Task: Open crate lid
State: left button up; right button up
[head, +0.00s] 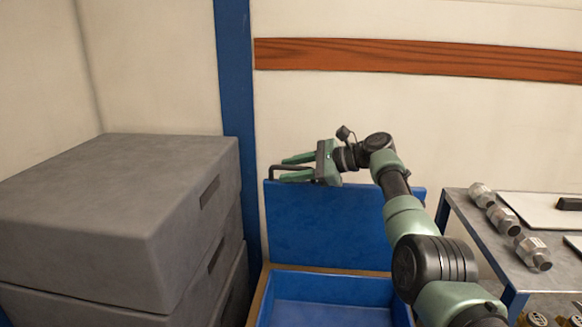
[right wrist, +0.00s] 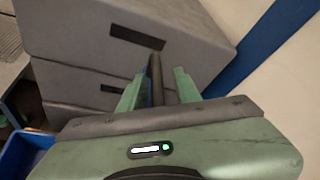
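The blue crate (head: 330,286) stands at the bottom middle of the head view, its top open. Its blue lid (head: 325,228) stands upright along the back edge. A dark bar handle (head: 271,172) is at the lid's upper left; it also shows in the right wrist view (right wrist: 156,78). My right gripper (head: 283,168) is at the lid's top edge, fingers pointing left. In the right wrist view my right gripper (right wrist: 157,88) is open, with the handle between its fingers and gaps visible on both sides. My left gripper is not in view.
Stacked grey boxes (head: 120,215) stand close on the left. A grey bench (head: 470,212) on the right bears several metal fittings (head: 482,195) and a white board (head: 545,213). A blue post (head: 236,90) and pale wall are behind.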

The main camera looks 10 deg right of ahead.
aim_at(316, 184)
jog(key=shift+w+r, duration=0.15)
jog(key=shift+w, duration=0.05)
jog(key=shift+s+d+r, duration=0.1)
jog(key=shift+s+d, duration=0.1)
jog(key=b+v, duration=0.2)
jog(key=v, duration=0.1)
jog(key=b+v, duration=0.2)
jog(key=v, duration=0.1)
jog(key=shift+d, duration=0.25)
jog(key=shift+s+d+r, duration=0.15)
jog(key=shift+s+d, duration=0.1)
jog(key=shift+d, duration=0.05)
jog(key=shift+d, duration=0.1)
jog(key=p+v, duration=0.2)
jog(key=v, duration=0.7)
jog(key=shift+w, duration=0.3)
